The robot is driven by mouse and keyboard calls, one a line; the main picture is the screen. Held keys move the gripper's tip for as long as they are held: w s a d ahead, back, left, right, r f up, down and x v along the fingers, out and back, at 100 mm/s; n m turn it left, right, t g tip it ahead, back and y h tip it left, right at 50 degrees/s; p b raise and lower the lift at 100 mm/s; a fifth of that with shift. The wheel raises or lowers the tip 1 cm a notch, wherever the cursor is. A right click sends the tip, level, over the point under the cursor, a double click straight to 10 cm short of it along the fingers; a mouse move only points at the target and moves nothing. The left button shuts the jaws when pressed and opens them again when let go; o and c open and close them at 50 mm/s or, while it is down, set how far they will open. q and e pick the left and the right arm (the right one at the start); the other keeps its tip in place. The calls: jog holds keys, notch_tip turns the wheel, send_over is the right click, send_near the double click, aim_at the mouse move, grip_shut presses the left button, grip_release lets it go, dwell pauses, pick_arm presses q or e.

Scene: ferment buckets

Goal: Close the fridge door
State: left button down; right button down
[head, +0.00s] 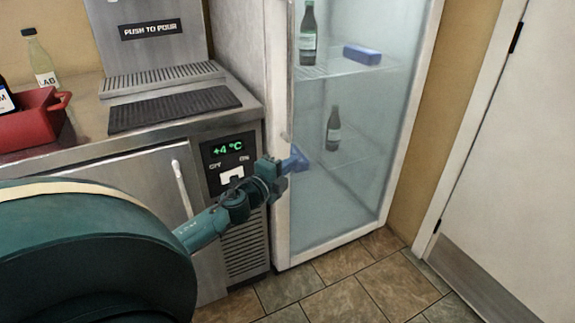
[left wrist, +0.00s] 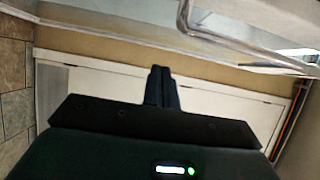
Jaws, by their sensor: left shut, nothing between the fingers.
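The fridge (head: 345,150) stands at the right of the counter in the head view, with a tall glass door in a white frame (head: 278,190). The door looks about flush with the fridge body; I cannot tell whether a narrow gap is left. Its metal handle (head: 291,70) runs along the left edge and shows at the upper right of the left wrist view (left wrist: 185,20). My left gripper (head: 297,160) is in front of the door's left side, just below the handle. Its fingers (left wrist: 161,75) are shut and empty. I cannot tell whether they touch the door. My right gripper is not in view.
Bottles (head: 308,35) and a blue block (head: 362,54) are inside the fridge. A steel counter (head: 90,148) with a red crate (head: 35,125), a bottle (head: 40,60) and a black mat (head: 175,108) is at left. A white room door (head: 510,150) is at right. Tiled floor (head: 350,280) is clear.

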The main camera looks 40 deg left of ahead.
pick_arm(q)
jog(key=s+a, duration=0.1)
jog(key=s, duration=0.9)
jog(key=shift+a, duration=0.2)
